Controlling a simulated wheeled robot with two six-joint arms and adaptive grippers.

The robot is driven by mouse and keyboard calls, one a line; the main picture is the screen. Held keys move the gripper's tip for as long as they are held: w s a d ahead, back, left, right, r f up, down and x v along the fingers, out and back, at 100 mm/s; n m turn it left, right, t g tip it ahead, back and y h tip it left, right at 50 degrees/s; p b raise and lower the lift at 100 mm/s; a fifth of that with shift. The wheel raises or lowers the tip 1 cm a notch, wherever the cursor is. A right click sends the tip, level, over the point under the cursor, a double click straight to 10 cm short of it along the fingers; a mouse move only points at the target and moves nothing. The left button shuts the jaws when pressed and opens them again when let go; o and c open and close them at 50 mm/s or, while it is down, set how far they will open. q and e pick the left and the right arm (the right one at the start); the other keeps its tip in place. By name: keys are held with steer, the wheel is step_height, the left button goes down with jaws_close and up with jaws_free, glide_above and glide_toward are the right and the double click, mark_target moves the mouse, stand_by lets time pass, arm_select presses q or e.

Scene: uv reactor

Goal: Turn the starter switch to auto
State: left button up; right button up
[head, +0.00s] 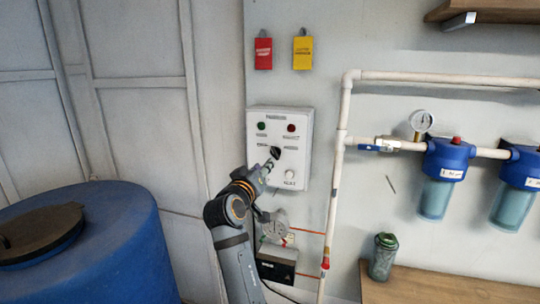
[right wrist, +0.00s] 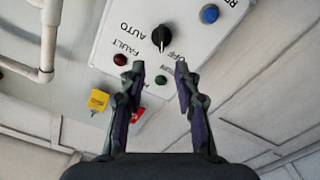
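The white starter box (head: 308,130) is on the wall in the middle of the head view. Its black switch knob (head: 275,152) sits on the front face. In the right wrist view, the knob (right wrist: 162,38) lies just beyond my fingertips, with AUTO printed to its left and OFF below it. A pale mark on the knob faces down in that view; its exact setting is hard to tell. My right gripper (right wrist: 160,70) is open, its two fingers apart, with nothing between them. In the head view it is in front of the box, partly hidden by its arm. My left gripper is not in view.
A green lamp (right wrist: 161,81), red lamp (right wrist: 120,59) and blue button (right wrist: 209,14) are near the knob. Red (head: 263,53) and yellow (head: 302,52) tags hang above the box. A white pipe (head: 341,130) runs right of it; a blue barrel (head: 110,240) stands left.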

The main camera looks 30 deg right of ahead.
mark_target(273, 154)
steer(key=p+x, duration=0.4)
steer(key=x, duration=0.6)
steer(key=shift+w+a, duration=0.1)
steer(key=shift+w+f, duration=0.1)
steer(key=shift+w, duration=0.1)
jaws_close()
